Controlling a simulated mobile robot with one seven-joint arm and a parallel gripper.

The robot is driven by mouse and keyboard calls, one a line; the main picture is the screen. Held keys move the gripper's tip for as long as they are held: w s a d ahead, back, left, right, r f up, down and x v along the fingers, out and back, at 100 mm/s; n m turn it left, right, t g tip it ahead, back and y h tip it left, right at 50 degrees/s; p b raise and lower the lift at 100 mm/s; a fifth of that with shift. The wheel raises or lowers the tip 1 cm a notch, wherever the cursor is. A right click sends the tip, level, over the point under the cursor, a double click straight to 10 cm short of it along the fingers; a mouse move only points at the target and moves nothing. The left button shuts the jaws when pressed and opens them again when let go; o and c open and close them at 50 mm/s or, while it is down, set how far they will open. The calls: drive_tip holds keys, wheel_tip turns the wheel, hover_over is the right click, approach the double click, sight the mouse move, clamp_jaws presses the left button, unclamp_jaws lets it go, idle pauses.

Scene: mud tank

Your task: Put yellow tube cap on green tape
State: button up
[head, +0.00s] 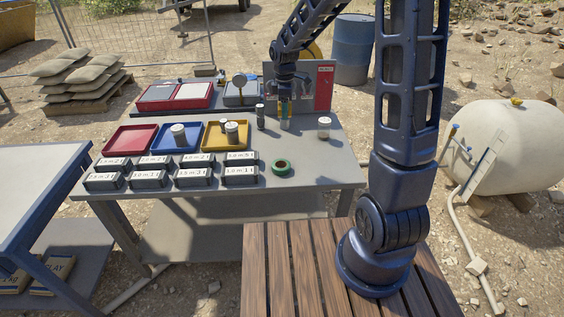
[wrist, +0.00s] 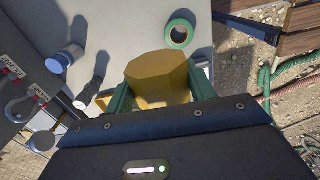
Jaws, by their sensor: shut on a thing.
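The yellow tube cap (wrist: 158,78) sits between the green fingers of my gripper (wrist: 160,100) in the wrist view. My gripper is shut on it. In the head view my gripper (head: 285,118) is over the back part of the grey table, and the cap is small and hard to make out there. The green tape (head: 282,173) is a ring lying flat near the table's front edge, nearer the head camera than my gripper. It also shows in the wrist view (wrist: 167,38), beyond the cap and apart from it.
Red (head: 112,139), blue (head: 160,145) and yellow (head: 211,143) trays lie on the left. Several labelled blocks (head: 240,176) line the front. Table around the tape is clear.

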hover_over(281, 164)
drive_tip(key=shift+n, duration=0.3)
wheel_tip(281, 164, down, 19)
drive_tip(key=shift+s+f, duration=0.15)
drive_tip(key=shift+f, duration=0.05)
drive_tip(key=shift+f, duration=0.1)
idle(0.3)
drive_tip(key=o, duration=1)
